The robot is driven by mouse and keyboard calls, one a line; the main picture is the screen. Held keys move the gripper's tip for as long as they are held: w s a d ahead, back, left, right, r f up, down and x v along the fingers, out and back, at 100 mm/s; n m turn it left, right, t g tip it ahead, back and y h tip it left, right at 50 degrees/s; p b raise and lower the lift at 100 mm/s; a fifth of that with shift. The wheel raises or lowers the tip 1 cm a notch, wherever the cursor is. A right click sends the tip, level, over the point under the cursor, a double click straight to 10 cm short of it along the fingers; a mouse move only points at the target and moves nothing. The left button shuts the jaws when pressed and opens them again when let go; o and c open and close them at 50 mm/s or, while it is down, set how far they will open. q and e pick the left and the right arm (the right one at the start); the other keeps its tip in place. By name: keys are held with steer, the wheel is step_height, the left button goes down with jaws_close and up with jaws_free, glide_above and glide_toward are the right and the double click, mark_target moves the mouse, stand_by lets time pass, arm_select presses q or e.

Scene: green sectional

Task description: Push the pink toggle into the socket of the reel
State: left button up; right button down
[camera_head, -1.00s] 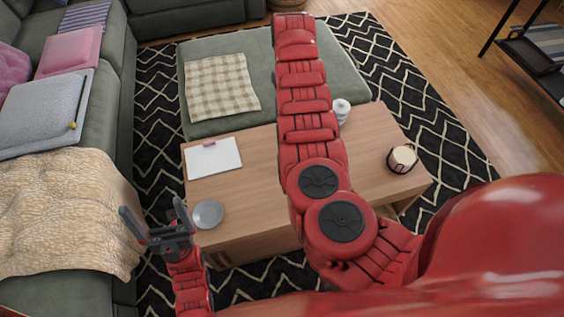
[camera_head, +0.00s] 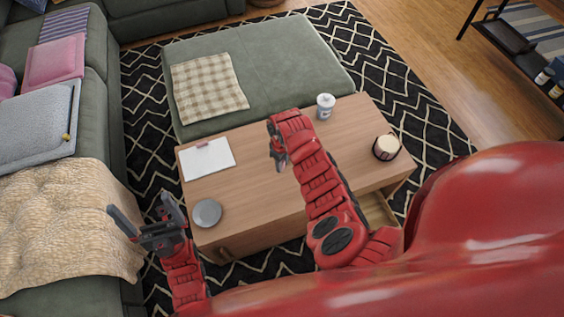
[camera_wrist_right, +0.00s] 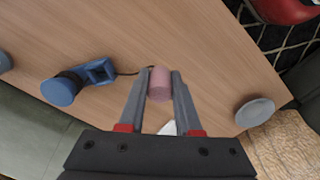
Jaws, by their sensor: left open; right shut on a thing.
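The pink toggle (camera_wrist_right: 160,83) is a short rounded cylinder between the fingers of my right gripper (camera_wrist_right: 161,76), which is shut on it above the wooden table. A thin dark cord runs left from the toggle to the blue reel (camera_wrist_right: 62,90) on the table. The reel's squared, open socket (camera_wrist_right: 101,72) faces the toggle's side, apart from it. In the head view my right gripper (camera_head: 279,157) hangs over the table's middle; I cannot make out the reel there. My left gripper (camera_head: 140,207) is open and empty, left of the table.
The table (camera_head: 265,185) holds a grey plate (camera_head: 206,212), a white pad (camera_head: 208,160), a white cup (camera_head: 325,107) and a candle holder (camera_head: 386,148). A green ottoman (camera_head: 285,70) stands behind. A sofa (camera_head: 95,285) is at the left.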

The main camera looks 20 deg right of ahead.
stand_by(0.5)
step_height(320, 180, down, 6)
steer(key=b, duration=0.4)
steer(key=shift+b, duration=0.3)
steer(key=shift+s, duration=0.1)
steer(key=shift+w+d+n+b, duration=0.45)
steer(key=shift+w+n+b, duration=0.25)
steer(key=shift+b, duration=1)
steer(key=shift+w+d+n+b, duration=0.5)
steer(key=shift+w+n+b, duration=0.2)
steer(key=shift+b, duration=0.95)
steer(key=shift+w+d+n+b, duration=0.55)
steer(key=shift+w+b, duration=0.25)
steer(key=shift+b, duration=0.9)
steer(key=shift+w+d+n+b, duration=0.5)
steer(key=shift+w+n+b, duration=0.35)
steer(key=shift+b, duration=1.15)
steer(key=shift+w+d+n+b, duration=0.45)
steer(key=shift+w+n+b, duration=0.35)
steer(key=shift+b, duration=1.2)
steer(key=shift+w+d+n+b, duration=0.3)
steer(key=shift+w+n+b, duration=0.2)
steer(key=shift+b, duration=0.35)
steer(key=shift+w+d+n+b, duration=0.3)
steer(key=shift+w+n+b, duration=0.15)
steer(key=shift+b, duration=0.35)
steer(key=shift+w+d+n+b, duration=0.4)
steer(key=shift+w+n+b, duration=0.15)
steer(key=shift+w+b, duration=0.1)
